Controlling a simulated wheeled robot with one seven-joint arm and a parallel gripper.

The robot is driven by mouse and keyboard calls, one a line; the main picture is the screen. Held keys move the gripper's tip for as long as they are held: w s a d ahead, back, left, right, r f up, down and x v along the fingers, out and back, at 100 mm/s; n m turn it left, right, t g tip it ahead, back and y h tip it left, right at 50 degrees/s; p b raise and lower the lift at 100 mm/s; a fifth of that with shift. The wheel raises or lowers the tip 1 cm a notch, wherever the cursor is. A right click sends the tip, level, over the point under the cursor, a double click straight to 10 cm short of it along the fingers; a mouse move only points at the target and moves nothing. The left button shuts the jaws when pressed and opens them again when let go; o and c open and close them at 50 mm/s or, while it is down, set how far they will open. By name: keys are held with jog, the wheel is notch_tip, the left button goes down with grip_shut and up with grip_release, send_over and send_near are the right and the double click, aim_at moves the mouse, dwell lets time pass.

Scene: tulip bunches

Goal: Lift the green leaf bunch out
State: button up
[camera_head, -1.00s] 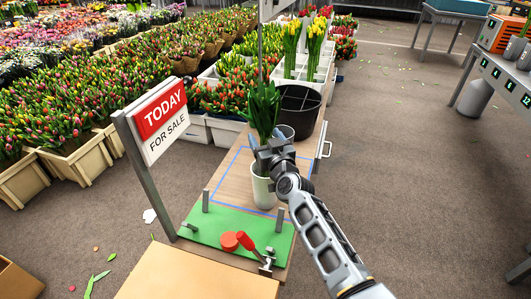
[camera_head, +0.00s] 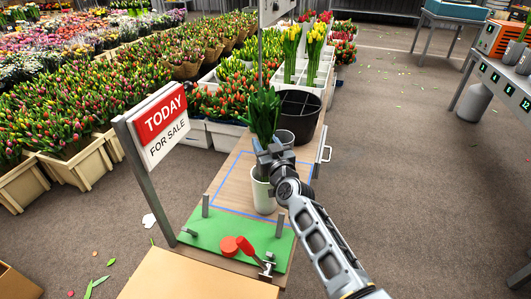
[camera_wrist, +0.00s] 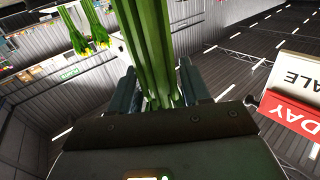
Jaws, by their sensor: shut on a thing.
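The green leaf bunch (camera_head: 264,112) stands upright above the white pot (camera_head: 263,196) on the wooden bench. My gripper (camera_head: 270,156) is shut on the bunch's lower stems, just above the pot's rim. In the wrist view the green stems (camera_wrist: 152,45) run between my two fingers (camera_wrist: 160,85). The gripper hides the bunch's lower end, so I cannot tell whether it is still inside the pot.
A sale sign (camera_head: 158,122) rises at the left. A green board (camera_head: 225,238) with posts and a red-handled clamp (camera_head: 246,246) lies in front.

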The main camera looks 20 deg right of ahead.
aim_at(265, 90)
notch_tip(265, 90, up, 16)
jog(key=p, duration=1)
jog(key=shift+r, duration=0.1)
jog(key=shift+r+p, duration=0.4)
jog(key=shift+r, duration=0.55)
